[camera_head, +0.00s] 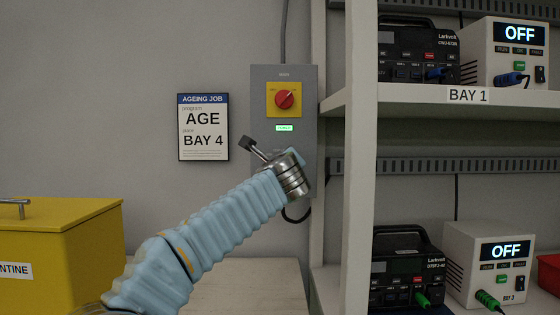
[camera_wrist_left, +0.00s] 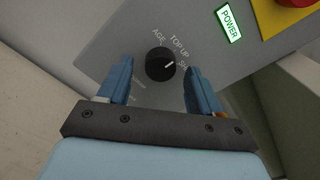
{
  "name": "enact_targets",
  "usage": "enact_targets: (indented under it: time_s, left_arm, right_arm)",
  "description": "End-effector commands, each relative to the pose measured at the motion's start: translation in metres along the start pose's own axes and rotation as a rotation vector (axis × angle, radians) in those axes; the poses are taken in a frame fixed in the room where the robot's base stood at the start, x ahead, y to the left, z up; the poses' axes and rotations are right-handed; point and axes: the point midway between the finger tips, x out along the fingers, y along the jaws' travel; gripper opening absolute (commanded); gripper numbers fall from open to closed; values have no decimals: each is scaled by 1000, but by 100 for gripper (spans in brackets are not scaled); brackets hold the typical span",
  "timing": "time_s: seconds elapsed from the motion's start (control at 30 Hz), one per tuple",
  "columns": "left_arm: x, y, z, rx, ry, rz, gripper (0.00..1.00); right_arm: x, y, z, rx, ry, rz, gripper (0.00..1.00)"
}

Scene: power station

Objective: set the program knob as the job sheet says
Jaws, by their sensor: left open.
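The job sheet (camera_head: 203,127) on the wall reads "AGEING JOB", program "AGE", place "BAY 4". The grey control panel (camera_head: 310,100) carries the program knob, hidden behind my left arm in the head view. My left gripper (camera_wrist_left: 160,82) is open, one finger on each side of the knob, with visible gaps. I cannot tell how deep the fingers reach.
A red rotary switch (camera_head: 285,99) on a yellow plate and a lit green POWER sign (camera_head: 285,128) are above. A shelf post (camera_head: 358,150) stands close right. The shelves hold several units showing OFF. A yellow box (camera_head: 65,240) is at left.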

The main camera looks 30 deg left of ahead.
Motion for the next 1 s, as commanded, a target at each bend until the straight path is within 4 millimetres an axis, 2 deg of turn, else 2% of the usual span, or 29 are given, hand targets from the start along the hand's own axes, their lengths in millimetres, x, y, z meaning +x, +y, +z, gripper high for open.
enact_targets:
  time_s: [0.1, 0.37, 0.73, 1.0]
  left_arm:
    - [7, 0, 1, 0, -1, 0, 64]
    - [8, 0, 0, 0, -1, -1, 64]
    - [8, 0, 0, 0, 0, 0, 9]
    - [8, 1, -1, -27, 0, 0, 9]
  right_arm:
    - [-2, -1, 0, -1, -1, -1, 43]
    - [-1, -1, 0, -1, -1, -1, 43]
    - [-2, -1, 0, -1, -1, -1, 43]
    - [0, -1, 0, -1, 0, -1, 43]
